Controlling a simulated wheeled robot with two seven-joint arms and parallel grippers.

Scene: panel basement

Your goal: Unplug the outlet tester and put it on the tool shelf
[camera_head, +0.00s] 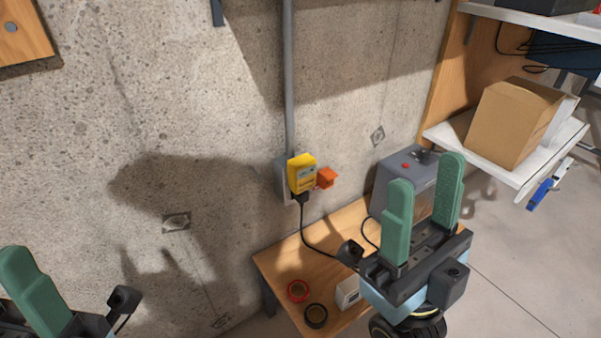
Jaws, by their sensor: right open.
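A yellow device (302,173) with a small grey face sits on the grey wall outlet box (282,180), and a black plug with a cord hangs at its lower end. A small orange block (327,177) sits just right of it. I cannot tell for sure which of the two is the outlet tester. My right gripper (425,190) is open and empty, its green fingers pointing up, right of the outlet and in front of a grey machine. My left gripper (38,295) shows only partly at the lower left, with one green finger clear. A white shelf (520,178) is at right.
A low wooden bench (278,262) under the outlet holds a red tape ring (298,291), a black ring (316,316), a small white device (347,293) and the grey machine (385,180). A cardboard box (512,122) stands on the white shelf. A conduit (288,80) runs up the wall.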

